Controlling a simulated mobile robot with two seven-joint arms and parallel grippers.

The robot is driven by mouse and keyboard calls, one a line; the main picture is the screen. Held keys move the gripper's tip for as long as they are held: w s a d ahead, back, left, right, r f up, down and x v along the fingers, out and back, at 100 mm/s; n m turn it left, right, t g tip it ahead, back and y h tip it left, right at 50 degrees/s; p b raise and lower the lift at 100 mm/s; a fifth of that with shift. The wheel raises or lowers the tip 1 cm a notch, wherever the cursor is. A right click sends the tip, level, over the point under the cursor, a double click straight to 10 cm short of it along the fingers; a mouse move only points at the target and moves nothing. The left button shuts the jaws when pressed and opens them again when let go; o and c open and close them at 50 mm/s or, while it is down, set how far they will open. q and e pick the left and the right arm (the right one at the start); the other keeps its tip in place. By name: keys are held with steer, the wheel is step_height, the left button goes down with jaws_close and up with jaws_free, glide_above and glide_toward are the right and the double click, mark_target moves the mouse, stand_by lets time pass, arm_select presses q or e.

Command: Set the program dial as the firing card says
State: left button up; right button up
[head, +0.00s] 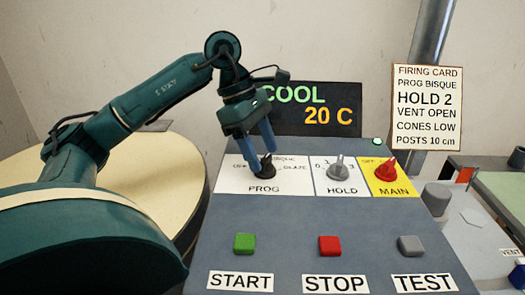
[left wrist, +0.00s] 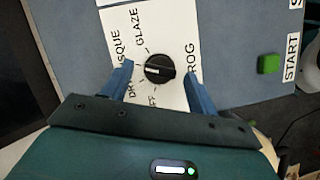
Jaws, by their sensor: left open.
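The program dial (head: 266,170) is a black knob on the white PROG plate (head: 232,183). In the left wrist view the dial (left wrist: 160,69) has a white mark pointing left, between the DRY and BISQUE labels; I cannot tell exactly which it meets. My left gripper (head: 263,156) is open above the dial. In the left wrist view its blue fingers stand on either side of the dial, apart from it. The firing card (head: 427,106) reads PROG BISQUE, HOLD 2, VENT OPEN, CONES LOW, POSTS 10 cm. My right gripper is out of view.
The HOLD knob (head: 338,168) and red MAIN knob (head: 386,169) are right of the dial. START (head: 244,244), STOP (head: 329,246) and TEST (head: 411,245) buttons are in front. The display (head: 315,108) reads COOL 20 C. A round pale table (head: 150,190) stands at left.

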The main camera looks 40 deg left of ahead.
arm_select(q)
steer(key=p+v, duration=0.3)
steer(key=v, duration=0.9)
steer(key=shift+a, duration=0.1)
